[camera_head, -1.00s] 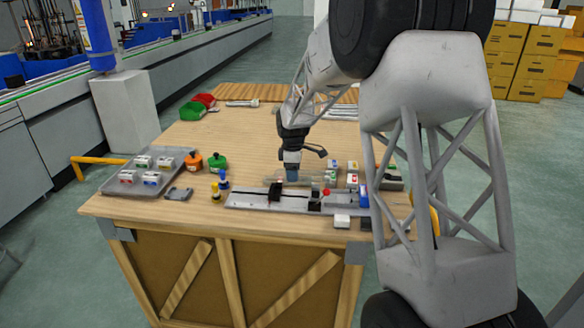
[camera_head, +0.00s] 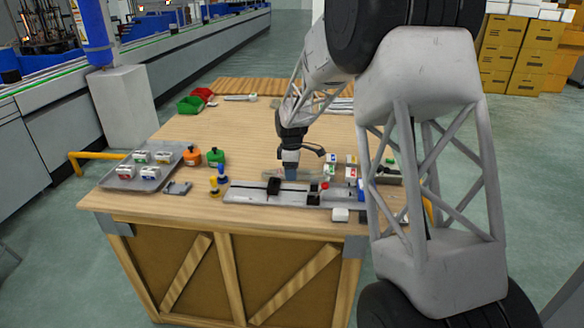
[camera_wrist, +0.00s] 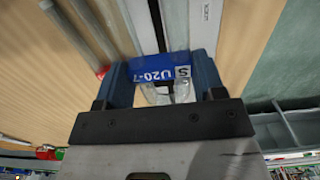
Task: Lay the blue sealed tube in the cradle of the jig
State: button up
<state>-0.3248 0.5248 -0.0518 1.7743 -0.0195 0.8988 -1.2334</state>
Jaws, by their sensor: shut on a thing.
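My gripper (camera_head: 291,172) is low over the bench, just behind the long grey jig (camera_head: 245,195). In the wrist view its two blue fingers (camera_wrist: 163,82) are shut on the clear tube (camera_wrist: 180,92), which has a blue label (camera_wrist: 160,73) reading "U20-7" and "S". The tube lies crosswise between the fingers. The pale rail of the jig (camera_wrist: 143,22) runs away beyond it. The jig carries a black block (camera_head: 273,187) and a red knob (camera_head: 325,185). The cradle cannot be made out clearly, and whether the tube touches the jig cannot be told.
A grey tray (camera_head: 118,180) with several small boxes is at the left. Orange (camera_head: 192,156) and green (camera_head: 215,157) pots and yellow-and-blue pieces (camera_head: 214,187) stand left of the jig. Small boxes (camera_head: 340,170) crowd its right end. The bench's middle left is clear.

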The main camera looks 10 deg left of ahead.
aim_at(292, 191)
jog(key=shift+f, duration=2.65)
jog(key=o, duration=1)
jog(key=shift+a+r, duration=0.1)
jog(key=shift+r, duration=3.8)
jog(key=shift+r, duration=0.1)
